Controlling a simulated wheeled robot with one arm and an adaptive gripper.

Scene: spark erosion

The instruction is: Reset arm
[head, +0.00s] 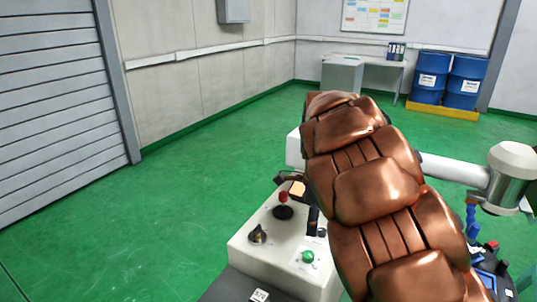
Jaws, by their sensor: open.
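My pale grey arm (455,168) comes in from the right and passes behind a large, shiny copper-brown segmented shape close to the camera. I cannot tell what that shape is. Of my gripper (299,200), only dark finger parts seem to show at the left edge of that shape, above a white control box (262,240). The fingers look apart, and I see nothing held between them. The rest of the gripper and the wrist is hidden. I cannot tell whether the fingers touch the box.
The control box carries a red-topped stick (283,200), a black knob (258,234) and a green button (308,257). Blue drums (429,78) stand on a yellow pallet at the back right, near a desk (381,62). Green floor (170,210) is clear on the left, before a shutter (55,90).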

